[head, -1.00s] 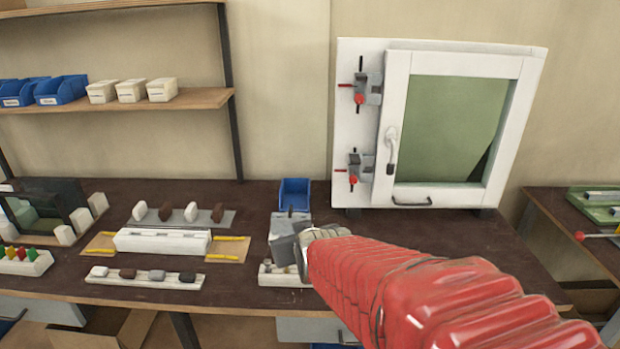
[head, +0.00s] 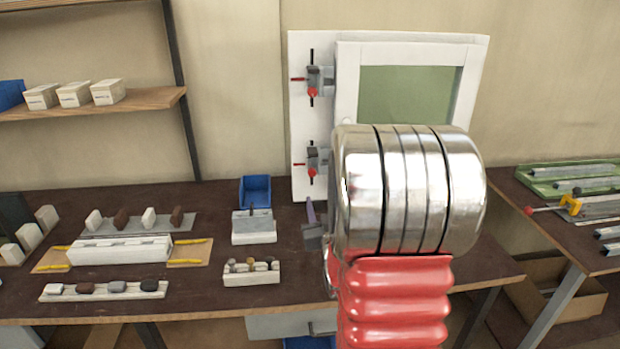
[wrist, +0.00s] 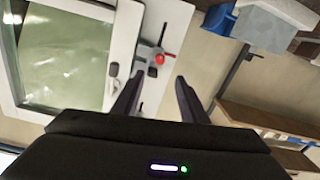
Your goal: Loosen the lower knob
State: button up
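The lower clamp (head: 317,157) sits on the left edge of the white framed panel in the head view. Its red lower knob (head: 311,172) faces me, and a red-tipped bar sticks out to the left. In the wrist view, which is upside down, a red knob (wrist: 159,59), apparently the lower one, lies beyond and between my fingertips. My gripper (wrist: 155,82) is open and empty, apart from the knob. In the head view only dark parts of my gripper show below the clamp; my arm hides the rest. The upper clamp (head: 321,79) has its own red knob (head: 313,92).
The window frame (head: 415,50) stands right of the clamps, partly behind my arm. A blue bin (head: 256,192) and a grey block stand on the bench below left. A holder with several small knobs (head: 251,271) is nearer. A wall shelf (head: 150,99) is at left.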

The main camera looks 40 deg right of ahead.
aim_at(312, 174)
dwell(0.3)
jog(key=x, duration=1.3)
jog(key=shift+w+d, duration=0.25)
jog(key=shift+w, duration=0.1)
jog(key=shift+c, duration=0.5)
grip_shut()
